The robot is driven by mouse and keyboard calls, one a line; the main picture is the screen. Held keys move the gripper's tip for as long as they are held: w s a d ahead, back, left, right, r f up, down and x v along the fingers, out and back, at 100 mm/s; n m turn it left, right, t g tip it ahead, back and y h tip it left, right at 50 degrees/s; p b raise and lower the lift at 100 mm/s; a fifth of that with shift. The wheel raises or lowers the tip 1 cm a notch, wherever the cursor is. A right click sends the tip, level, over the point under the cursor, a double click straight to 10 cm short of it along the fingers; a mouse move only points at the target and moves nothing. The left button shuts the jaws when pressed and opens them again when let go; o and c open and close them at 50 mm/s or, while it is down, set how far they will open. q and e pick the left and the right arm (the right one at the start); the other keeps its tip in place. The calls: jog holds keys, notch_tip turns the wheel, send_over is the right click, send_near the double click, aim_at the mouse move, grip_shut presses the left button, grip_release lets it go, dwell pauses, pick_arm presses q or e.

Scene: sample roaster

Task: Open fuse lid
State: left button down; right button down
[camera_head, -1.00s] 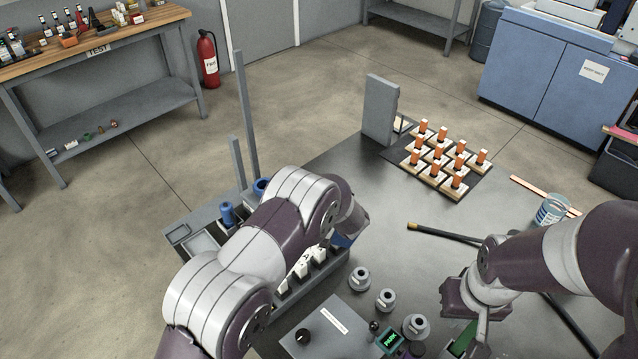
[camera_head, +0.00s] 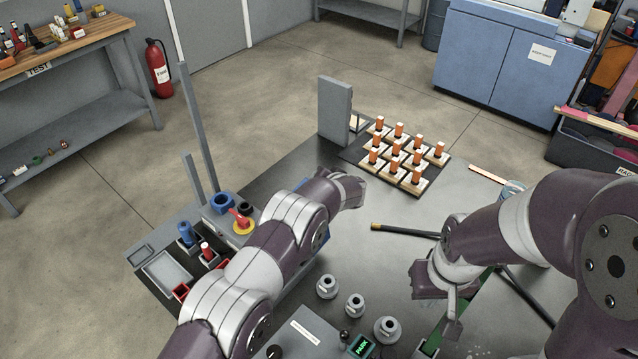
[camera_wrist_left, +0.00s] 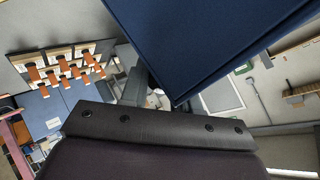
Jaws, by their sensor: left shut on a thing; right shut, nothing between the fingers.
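My left arm comes in from the lower left, and its wrist is over the table (camera_head: 350,262). In the head view the wrist hides the left fingers and whatever is between them. A dark blue panel (camera_wrist_left: 205,35) fills the upper right of the left wrist view, close to the camera; a bit of blue (camera_head: 321,238) also shows under the arm in the head view. I take the panel as the thing held, but cannot tell whether it is the fuse lid. My right gripper (camera_head: 452,325) is shut and empty, pointing down at the lower right.
A red knob on a yellow base (camera_head: 242,222) and a blue-topped part (camera_head: 186,234) stand left of my left arm. Grey round parts (camera_head: 355,305) and a green display (camera_head: 360,346) are at the front. A black rod (camera_head: 400,231) and orange-pegged blocks (camera_head: 396,160) lie farther back.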

pick_arm(q)
jog(key=c, duration=1)
grip_release()
jog(key=shift+o, duration=0.2)
jog(key=shift+w+f, duration=0.1)
jog(key=b+v, duration=0.1)
jog(key=v, duration=1.1)
jog(key=shift+s+b, duration=0.25)
jog(key=shift+b, duration=0.1)
